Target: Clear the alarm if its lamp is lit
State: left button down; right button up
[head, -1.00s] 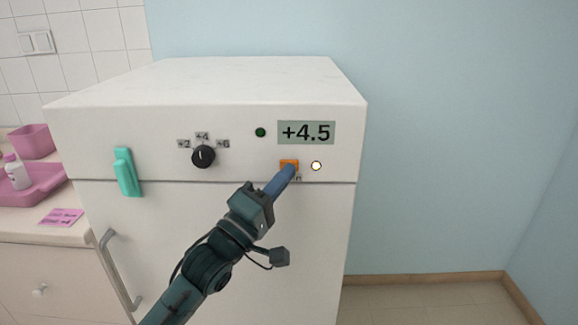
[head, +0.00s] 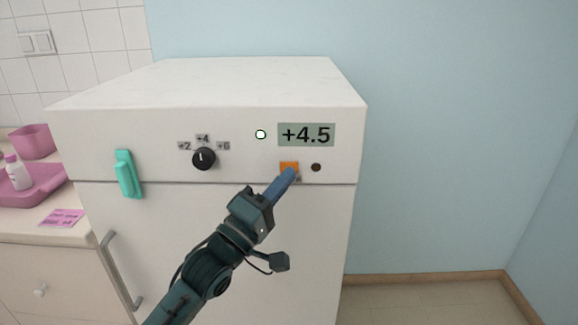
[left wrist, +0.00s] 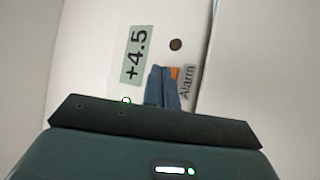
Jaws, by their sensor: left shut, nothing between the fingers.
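The orange alarm button (head: 288,167) is on the white fridge's front panel, with a label reading "Alarm" in the left wrist view (left wrist: 174,73). The lamp (head: 316,167) to its right is dark; it also shows dark in the left wrist view (left wrist: 176,44). A second round lamp (head: 260,134), left of the display, glows white with a green rim. The display (head: 306,134) reads +4.5. My left gripper (head: 292,172) is shut and empty, its tips at the button's lower right edge, partly covering it. I cannot tell whether they touch it. My right gripper is not in view.
A counter at left holds a pink tray (head: 40,190), a bottle (head: 17,173) and a pink note (head: 62,218). Floor at right is clear.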

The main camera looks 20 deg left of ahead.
pick_arm(q)
jog(key=shift+s, duration=0.2)
jog(key=shift+s+d, duration=0.1)
jog(key=s, duration=0.2)
jog(key=s+d+p, duration=0.1)
jog(key=s, duration=0.1)
jog(key=shift+s+d+p, duration=0.15)
jog(key=shift+s+p, duration=0.15)
dwell(0.6)
